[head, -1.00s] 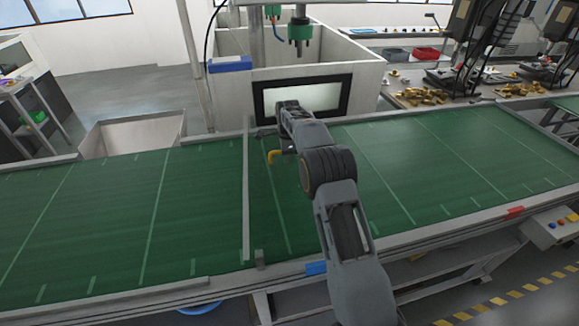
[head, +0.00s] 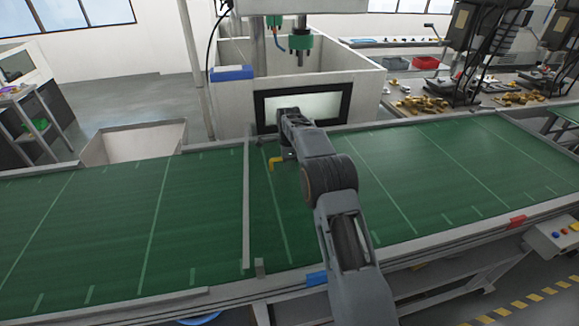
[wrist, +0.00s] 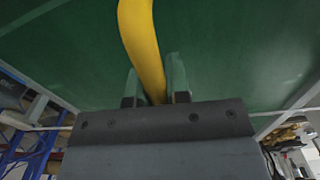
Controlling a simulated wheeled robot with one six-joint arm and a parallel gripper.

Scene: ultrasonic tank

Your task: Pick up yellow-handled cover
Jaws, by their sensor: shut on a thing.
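The yellow handle (head: 275,162) shows as a small bent bar at the left of my arm's end, over the green conveyor belt. In the wrist view the yellow handle (wrist: 142,38) runs from the top edge down between the two fingers. My gripper (wrist: 153,80) is shut on this handle, with a green-grey finger on each side. In the head view the fingers are hidden behind my wrist. I cannot make out the cover's body apart from the green surface behind the handle, nor tell whether it is lifted.
The green conveyor belt (head: 110,230) is mostly clear on both sides. A white-walled tank with a black-framed window (head: 303,107) stands behind it. A grey bin (head: 133,142) is at the back left. Benches with brass parts (head: 420,104) are at the back right.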

